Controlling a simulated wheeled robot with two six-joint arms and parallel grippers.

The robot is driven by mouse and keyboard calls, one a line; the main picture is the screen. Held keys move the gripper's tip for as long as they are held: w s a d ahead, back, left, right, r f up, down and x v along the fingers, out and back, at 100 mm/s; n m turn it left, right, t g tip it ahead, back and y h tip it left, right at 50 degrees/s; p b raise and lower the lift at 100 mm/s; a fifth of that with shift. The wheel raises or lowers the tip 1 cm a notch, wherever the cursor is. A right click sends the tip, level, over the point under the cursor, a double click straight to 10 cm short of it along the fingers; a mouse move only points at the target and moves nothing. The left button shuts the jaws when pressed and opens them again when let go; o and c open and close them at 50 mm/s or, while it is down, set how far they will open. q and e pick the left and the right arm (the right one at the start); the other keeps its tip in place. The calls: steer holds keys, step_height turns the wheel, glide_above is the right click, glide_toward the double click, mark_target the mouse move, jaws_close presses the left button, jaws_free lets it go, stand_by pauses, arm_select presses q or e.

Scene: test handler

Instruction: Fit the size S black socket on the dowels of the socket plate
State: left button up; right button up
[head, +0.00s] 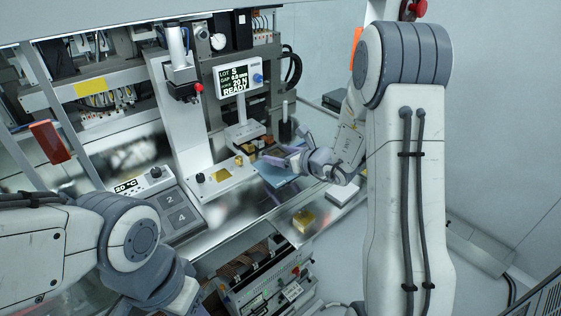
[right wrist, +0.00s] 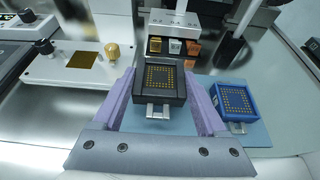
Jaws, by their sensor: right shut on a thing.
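The black socket (right wrist: 160,80), a square frame with a grid of gold contacts and a pale tab at its near side, is between the purple fingers of my right gripper (right wrist: 160,88). The gripper is shut on it, above or at the blue mat (right wrist: 252,137); I cannot tell whether it touches the mat. In the head view my right gripper (head: 280,158) is over the mat's far part. A white plate with a gold square (right wrist: 84,61) lies left of the gripper, apparently the socket plate; its dowels cannot be made out. My left gripper is out of view.
A blue socket (right wrist: 237,104) sits on the mat, close right of my right finger. A holder with several small blocks (right wrist: 176,46) stands behind the black socket. A brass knob (right wrist: 112,51) stands at the white plate's right end. The display (head: 236,80) reads LOT S, READY.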

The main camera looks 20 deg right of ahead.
mark_target(280, 171)
step_height(280, 171, down, 3)
steer(key=shift+p, duration=0.5)
steer(key=shift+f, duration=0.2)
steer(key=shift+f+b, duration=0.25)
steer(key=shift+b, duration=0.1)
steer(key=o, duration=1.4)
